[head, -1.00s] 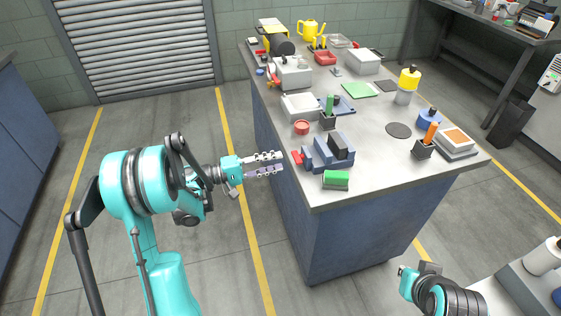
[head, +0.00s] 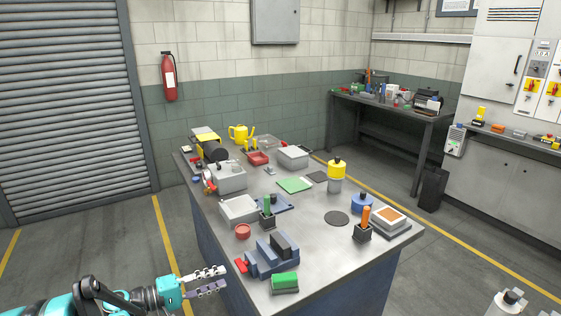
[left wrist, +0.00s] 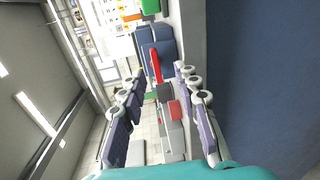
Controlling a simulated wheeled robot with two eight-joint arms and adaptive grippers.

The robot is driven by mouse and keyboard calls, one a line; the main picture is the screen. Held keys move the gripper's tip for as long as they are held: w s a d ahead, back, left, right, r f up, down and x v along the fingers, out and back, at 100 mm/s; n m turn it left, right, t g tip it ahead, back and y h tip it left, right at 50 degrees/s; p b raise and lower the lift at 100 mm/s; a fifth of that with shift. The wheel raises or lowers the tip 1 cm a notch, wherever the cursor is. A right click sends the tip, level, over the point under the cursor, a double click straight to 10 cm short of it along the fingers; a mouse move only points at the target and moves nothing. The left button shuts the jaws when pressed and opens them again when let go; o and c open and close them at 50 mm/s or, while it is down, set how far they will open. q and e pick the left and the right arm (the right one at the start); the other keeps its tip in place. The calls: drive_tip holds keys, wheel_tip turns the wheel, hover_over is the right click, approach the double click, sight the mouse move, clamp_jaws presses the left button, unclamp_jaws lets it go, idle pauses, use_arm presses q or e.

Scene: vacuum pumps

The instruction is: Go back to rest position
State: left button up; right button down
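My left gripper (head: 224,278) shows at the lower left in the head view, beside the left edge of the workbench (head: 330,285). Its two fingers are spread apart with nothing between them. In the left wrist view the gripper (left wrist: 160,80) also shows open, with the bench's objects seen beyond the fingers and clear of them. My right gripper is in neither current view.
The bench holds a blue vise (head: 272,257), a green-topped block (head: 285,282), a red cap (head: 243,231), a yellow-topped bottle (head: 336,170) and a yellow watering can (head: 240,133). Floor left of the bench is open.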

use_arm(q)
drive_tip(key=s+d+m+g+y, duration=0.2)
drive_tip(key=s+d+g+y, duration=0.1)
drive_tip(key=s+d+y, duration=0.5)
drive_tip(key=s+a+m+y, duration=0.2)
drive_tip(key=s+y, duration=0.1)
drive_tip(key=s, duration=0.3)
drive_tip(key=s+a+f+m+t+y, duration=0.1)
drive_tip(key=s+a+m+y, duration=0.1)
drive_tip(key=s, duration=0.5)
drive_tip(key=shift+s+f+m+y, duration=0.25)
drive_tip(key=shift+m+y, duration=0.15)
drive_tip(key=shift+m, duration=0.2)
